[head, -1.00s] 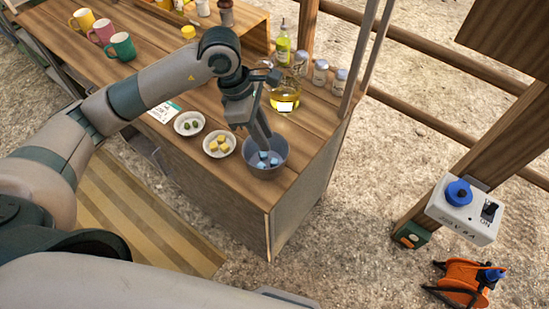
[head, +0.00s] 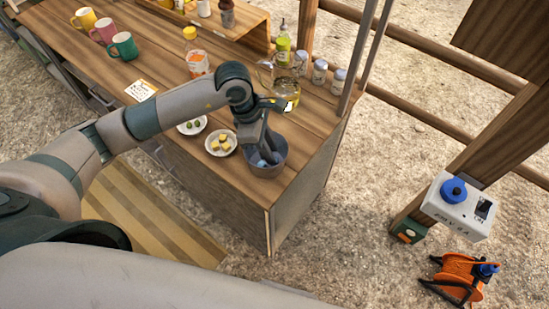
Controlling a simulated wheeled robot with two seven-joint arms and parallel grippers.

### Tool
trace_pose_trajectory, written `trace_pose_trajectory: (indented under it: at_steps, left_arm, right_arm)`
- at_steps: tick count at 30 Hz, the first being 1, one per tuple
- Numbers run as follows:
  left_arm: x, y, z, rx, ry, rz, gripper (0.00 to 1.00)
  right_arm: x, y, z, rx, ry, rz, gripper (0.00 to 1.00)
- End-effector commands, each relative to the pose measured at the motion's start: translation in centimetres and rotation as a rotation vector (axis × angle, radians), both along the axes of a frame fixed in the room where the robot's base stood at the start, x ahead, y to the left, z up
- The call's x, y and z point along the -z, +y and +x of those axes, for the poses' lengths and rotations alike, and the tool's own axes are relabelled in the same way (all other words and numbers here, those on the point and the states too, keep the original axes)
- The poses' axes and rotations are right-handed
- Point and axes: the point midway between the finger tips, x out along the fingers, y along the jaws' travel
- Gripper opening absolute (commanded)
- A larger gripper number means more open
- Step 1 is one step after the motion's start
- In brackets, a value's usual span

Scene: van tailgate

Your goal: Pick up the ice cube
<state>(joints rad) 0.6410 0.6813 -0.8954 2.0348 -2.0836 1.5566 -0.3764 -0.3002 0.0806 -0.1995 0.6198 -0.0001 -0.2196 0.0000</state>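The ice cubes (head: 263,162) show as small pale-blue blocks inside a grey bowl (head: 281,165) near the right end of the wooden counter. My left gripper (head: 267,152) points down into this bowl, with its fingertips low among or just above the cubes. The fingers hide part of the bowl's inside. I cannot tell whether they are apart or closed, or whether they touch a cube. My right gripper is not in view.
A dish of yellow cubes (head: 221,143) and a dish of green items (head: 191,126) sit left of the bowl. A glass jug (head: 291,92) of yellow liquid stands close behind my gripper. Jars (head: 319,72) and mugs (head: 123,46) stand farther back.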

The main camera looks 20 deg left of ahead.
Motion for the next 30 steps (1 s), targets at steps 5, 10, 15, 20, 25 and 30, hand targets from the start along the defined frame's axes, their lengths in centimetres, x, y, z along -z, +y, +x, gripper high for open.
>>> trace_pose_trajectory:
  at_steps: [5,10,15,20,25,30]
  left_arm:
    - [1.9,-0.3,0.1,-0.001,0.002,0.0,0.23]
    - [3.1,-0.7,0.2,0.0,-0.001,-0.001,0.23]
    - [3.3,-0.7,0.2,0.0,-0.002,-0.001,0.23]
    - [3.3,-0.7,0.2,0.0,-0.001,0.0,0.23]
    - [3.3,-0.6,0.2,0.0,-0.001,0.0,0.15]
    - [3.3,-0.6,0.2,0.0,-0.001,0.0,0.0]
  right_arm:
    - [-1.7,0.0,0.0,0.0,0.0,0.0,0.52]
    - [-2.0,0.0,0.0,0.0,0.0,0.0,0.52]
    - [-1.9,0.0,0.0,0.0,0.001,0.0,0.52]
    - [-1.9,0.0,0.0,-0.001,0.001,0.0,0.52]
    - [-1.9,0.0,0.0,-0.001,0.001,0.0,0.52]
    - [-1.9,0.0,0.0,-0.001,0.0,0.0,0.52]
